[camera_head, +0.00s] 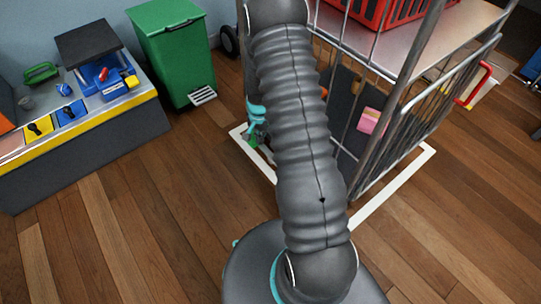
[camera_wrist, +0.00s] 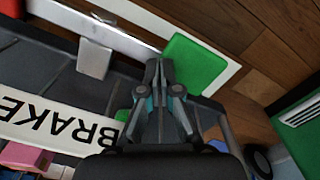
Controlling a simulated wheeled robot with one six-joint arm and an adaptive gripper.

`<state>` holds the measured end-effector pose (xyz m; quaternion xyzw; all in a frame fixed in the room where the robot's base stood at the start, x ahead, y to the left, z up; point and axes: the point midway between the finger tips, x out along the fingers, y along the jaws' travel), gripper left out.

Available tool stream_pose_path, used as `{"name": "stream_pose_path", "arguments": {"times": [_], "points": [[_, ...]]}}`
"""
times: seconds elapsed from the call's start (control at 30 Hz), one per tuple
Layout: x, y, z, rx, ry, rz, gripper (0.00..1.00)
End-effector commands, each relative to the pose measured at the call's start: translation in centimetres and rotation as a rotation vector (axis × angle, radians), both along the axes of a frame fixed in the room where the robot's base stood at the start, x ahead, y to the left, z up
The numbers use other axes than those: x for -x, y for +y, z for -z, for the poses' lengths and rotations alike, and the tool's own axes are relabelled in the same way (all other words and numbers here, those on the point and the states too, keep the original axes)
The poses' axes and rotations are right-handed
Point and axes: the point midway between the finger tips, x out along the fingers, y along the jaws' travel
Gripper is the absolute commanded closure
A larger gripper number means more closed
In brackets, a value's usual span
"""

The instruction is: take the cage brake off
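The cage (camera_head: 395,100) stands on the wood floor at the right in the head view, partly hidden behind my arm. In the wrist view, a green pedal (camera_wrist: 196,66) sits at the cage's lower edge, by a white strip with the word BRAKE (camera_wrist: 60,124). My gripper (camera_wrist: 160,68) has its fingers together, with no object visible between them. Its tips are beside the pedal's left edge; I cannot tell whether they touch it. In the head view my gripper (camera_head: 254,128) is low at the cage's left side, and a bit of green shows just below it.
A green pedal bin (camera_head: 175,50) stands at the left behind the cage, with a dark wheel (camera_head: 229,40) near it. A red handle (camera_head: 473,85) is on the cage's right. Floor in front is clear.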

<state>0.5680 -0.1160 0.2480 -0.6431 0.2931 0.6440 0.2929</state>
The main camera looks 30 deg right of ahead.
Motion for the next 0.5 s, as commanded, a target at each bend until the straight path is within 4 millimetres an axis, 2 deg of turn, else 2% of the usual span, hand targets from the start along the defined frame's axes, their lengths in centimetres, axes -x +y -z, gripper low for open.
{"name": "stream_pose_path", "arguments": {"times": [0.5], "points": [[-0.01,0.00,0.67,0.000,0.000,0.000,1.00]]}}
